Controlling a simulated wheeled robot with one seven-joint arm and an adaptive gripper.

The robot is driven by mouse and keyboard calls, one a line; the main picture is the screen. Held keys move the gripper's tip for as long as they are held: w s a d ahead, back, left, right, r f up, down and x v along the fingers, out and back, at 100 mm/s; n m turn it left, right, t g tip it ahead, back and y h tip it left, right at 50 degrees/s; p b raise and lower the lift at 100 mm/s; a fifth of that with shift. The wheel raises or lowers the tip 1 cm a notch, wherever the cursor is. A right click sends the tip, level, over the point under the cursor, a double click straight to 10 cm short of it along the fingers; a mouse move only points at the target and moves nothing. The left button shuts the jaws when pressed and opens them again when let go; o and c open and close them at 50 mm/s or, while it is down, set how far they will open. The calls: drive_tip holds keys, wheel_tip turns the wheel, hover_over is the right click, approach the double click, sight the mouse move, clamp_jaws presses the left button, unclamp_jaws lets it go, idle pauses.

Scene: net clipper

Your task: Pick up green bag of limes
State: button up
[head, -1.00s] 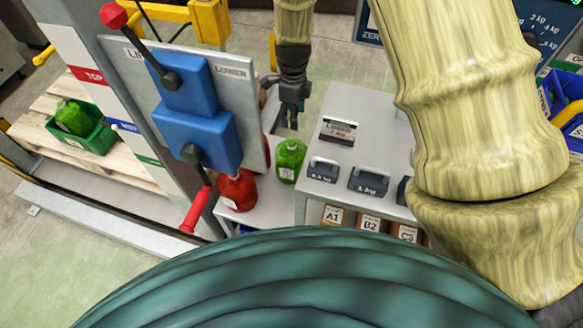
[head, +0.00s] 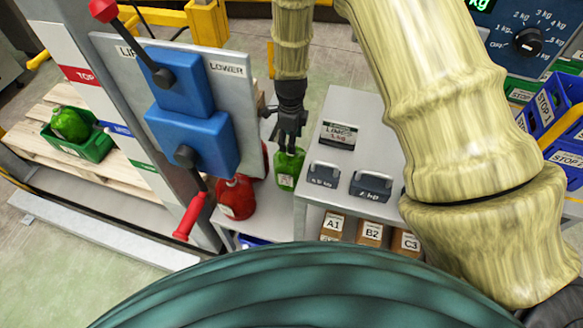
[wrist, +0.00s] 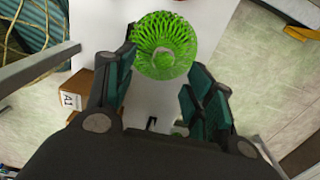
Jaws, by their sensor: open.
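The green bag of limes (head: 287,171) stands on a low grey shelf, just right of a red bag (head: 237,197). My gripper (head: 288,147) points down directly above the green bag, and its fingertips are at the bag's top in the head view. In the wrist view the green net bag (wrist: 164,46) lies beyond and between the spread fingers of my gripper (wrist: 161,90). The jaws are open; whether a finger touches the net I cannot tell.
A grey table (head: 345,110) with labelled weights (head: 370,187) stands close on the right. A lever panel with blue blocks (head: 190,140) is close on the left. Another green bag (head: 70,124) sits in a green crate (head: 97,146) on a pallet at far left.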

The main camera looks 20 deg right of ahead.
sight(291, 165)
drive_tip(key=shift+w+f+p, duration=0.2)
drive_tip(key=shift+f+p, duration=0.65)
drive_tip(key=shift+f, duration=1.8)
clamp_jaws()
